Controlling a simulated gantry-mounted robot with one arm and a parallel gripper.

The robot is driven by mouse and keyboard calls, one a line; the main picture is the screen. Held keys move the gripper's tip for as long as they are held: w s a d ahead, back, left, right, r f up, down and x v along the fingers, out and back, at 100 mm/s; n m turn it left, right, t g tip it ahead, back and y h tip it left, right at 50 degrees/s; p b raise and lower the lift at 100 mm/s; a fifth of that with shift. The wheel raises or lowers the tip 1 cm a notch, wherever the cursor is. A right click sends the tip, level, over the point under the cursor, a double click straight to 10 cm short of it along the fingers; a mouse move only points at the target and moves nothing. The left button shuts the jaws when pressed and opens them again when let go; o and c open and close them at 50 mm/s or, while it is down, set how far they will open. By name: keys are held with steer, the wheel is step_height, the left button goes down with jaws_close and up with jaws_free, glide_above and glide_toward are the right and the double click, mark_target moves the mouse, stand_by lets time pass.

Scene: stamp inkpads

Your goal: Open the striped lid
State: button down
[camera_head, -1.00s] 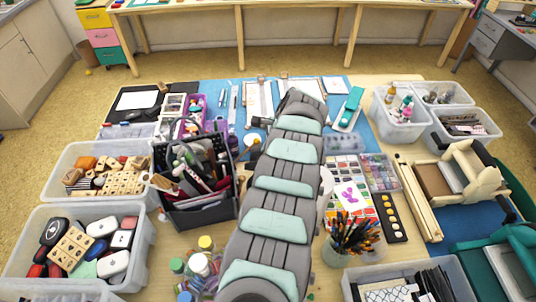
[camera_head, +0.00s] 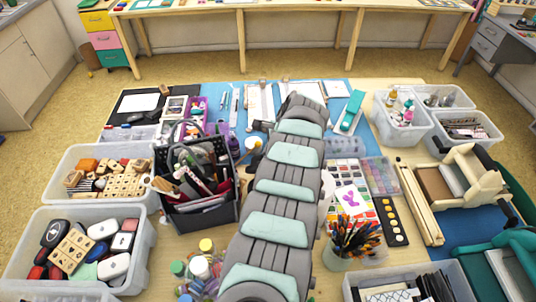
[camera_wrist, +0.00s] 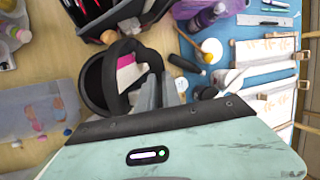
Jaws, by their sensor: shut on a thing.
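In the wrist view, a round dark case with a dark inside (camera_wrist: 96,84) lies on the wooden tabletop. A dark lid with pink and white stripes (camera_wrist: 128,70) stands tilted up at its right side, beside my fingers. My gripper (camera_wrist: 156,92) has its grey fingers shut on the lid's edge, though the contact is partly hidden. In the head view, my arm covers the case, the lid and my fingers.
A black caddy (camera_head: 210,210) full of tools stands left of my arm. Small jars (camera_head: 206,246) sit in front. A white round item (camera_wrist: 212,50) and a dark tube lie near the lid.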

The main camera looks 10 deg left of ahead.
steer(key=c, duration=1.6)
jaws_free()
steer(key=shift+a, duration=0.15)
steer(key=shift+c, duration=0.2)
steer(key=shift+o, duration=0.6)
steer(key=shift+f, duration=0.1)
